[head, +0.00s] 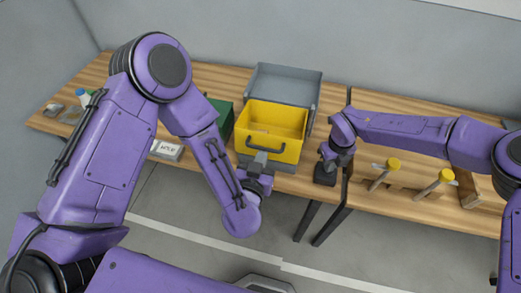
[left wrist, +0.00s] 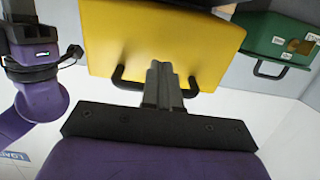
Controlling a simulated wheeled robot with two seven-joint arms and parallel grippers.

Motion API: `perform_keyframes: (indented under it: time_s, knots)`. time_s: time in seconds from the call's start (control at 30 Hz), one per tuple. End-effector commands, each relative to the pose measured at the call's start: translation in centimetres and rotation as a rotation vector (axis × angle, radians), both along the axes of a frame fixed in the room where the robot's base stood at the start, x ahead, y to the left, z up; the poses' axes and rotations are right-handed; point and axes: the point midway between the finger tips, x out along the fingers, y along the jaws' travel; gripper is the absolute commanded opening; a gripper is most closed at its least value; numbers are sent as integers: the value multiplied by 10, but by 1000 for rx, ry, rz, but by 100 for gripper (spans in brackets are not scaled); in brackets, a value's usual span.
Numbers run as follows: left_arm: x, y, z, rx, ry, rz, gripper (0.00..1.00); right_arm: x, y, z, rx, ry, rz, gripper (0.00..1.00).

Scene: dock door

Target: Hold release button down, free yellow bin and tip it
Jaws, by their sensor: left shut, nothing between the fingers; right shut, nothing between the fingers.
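The yellow bin (head: 272,123) sits upright and open-topped in a grey holder (head: 288,82) on the wooden table. Its front wall with a dark handle (left wrist: 127,82) fills the top of the left wrist view. My left gripper (head: 261,158) is shut, with its fingers (left wrist: 162,72) at the middle of the handle, hiding that part. I cannot tell whether they touch it. My right gripper (head: 328,156) is shut and points down over a small dark box (head: 325,175) right of the bin. The release button is hidden there, so I cannot see whether it is pressed.
A green box (head: 221,112) stands close left of the bin. A small labelled box (head: 167,149) and a bottle (head: 83,96) lie further left. The wall is behind the table.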

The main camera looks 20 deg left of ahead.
Motion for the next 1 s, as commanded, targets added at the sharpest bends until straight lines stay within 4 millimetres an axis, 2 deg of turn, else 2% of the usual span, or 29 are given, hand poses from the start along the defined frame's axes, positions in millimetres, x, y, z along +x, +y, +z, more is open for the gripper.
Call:
perform_keyframes:
  time_s: [0.3,0.57,1.0]
  knots:
    - [0,0,12,-1,-1,1,0,-1,0,-1,-2,3,0,0]
    - [-1,0,11,0,0,0,0,-1,0,-1,-1,2,0,0]
    - [-1,0,-7,2,1,-1,0,-1,0,-1,-1,2,0,0]
